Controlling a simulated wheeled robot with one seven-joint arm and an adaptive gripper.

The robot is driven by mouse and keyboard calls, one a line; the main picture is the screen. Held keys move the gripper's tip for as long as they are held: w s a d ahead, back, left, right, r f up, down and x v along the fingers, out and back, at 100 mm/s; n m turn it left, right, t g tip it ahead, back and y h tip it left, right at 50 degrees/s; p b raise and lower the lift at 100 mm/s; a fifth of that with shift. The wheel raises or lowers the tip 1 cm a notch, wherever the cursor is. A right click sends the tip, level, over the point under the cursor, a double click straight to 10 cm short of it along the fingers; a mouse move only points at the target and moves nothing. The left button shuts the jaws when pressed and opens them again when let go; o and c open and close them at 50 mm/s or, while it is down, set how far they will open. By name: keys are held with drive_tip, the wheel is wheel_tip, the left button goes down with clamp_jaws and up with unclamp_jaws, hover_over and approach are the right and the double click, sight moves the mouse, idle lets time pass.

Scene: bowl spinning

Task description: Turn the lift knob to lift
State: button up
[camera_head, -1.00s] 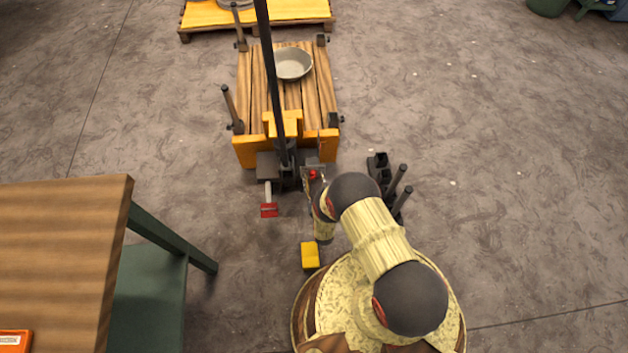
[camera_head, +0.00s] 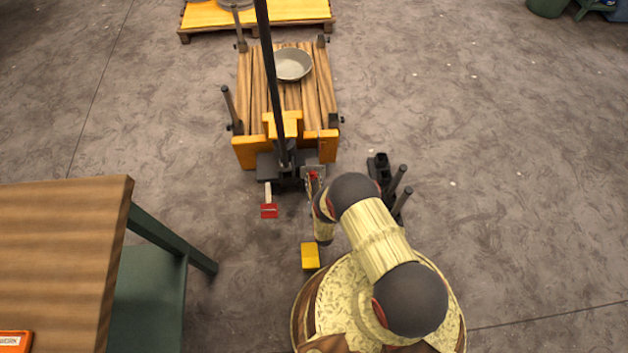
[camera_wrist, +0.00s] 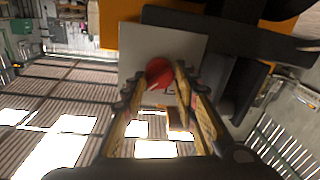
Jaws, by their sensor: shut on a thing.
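The red lift knob (camera_wrist: 160,73) sits on a light grey panel (camera_wrist: 192,47) in the wrist view. My gripper (camera_wrist: 168,80) is shut on the knob, with a finger on either side of it. In the head view the knob (camera_head: 313,174) is a small red spot at the near end of the pallet lifter, and my gripper (camera_head: 314,184) is small and partly hidden by my own arm there. The lifter (camera_head: 247,150) has an orange body and a black mast. Its forks are hidden under a wooden pallet.
A metal bowl (camera_head: 293,64) rests on the wooden pallet (camera_head: 255,95). A red pedal-like part (camera_head: 269,210) and a yellow block (camera_head: 310,256) are near the lifter. A wooden table (camera_head: 60,250) stands at left. Black posts (camera_head: 395,180) stand right of my arm.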

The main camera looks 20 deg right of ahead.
drive_tip(key=shift+n, duration=0.3)
drive_tip(key=n, duration=0.8)
drive_tip(key=shift+a+g+h, duration=0.15)
drive_tip(key=shift+g+h, duration=0.15)
drive_tip(key=n, duration=0.4)
drive_tip(key=shift+a+f+n, duration=0.1)
drive_tip(key=shift+n, duration=2.1)
drive_tip(key=o, duration=1.1)
drive_tip(key=shift+o, duration=0.2)
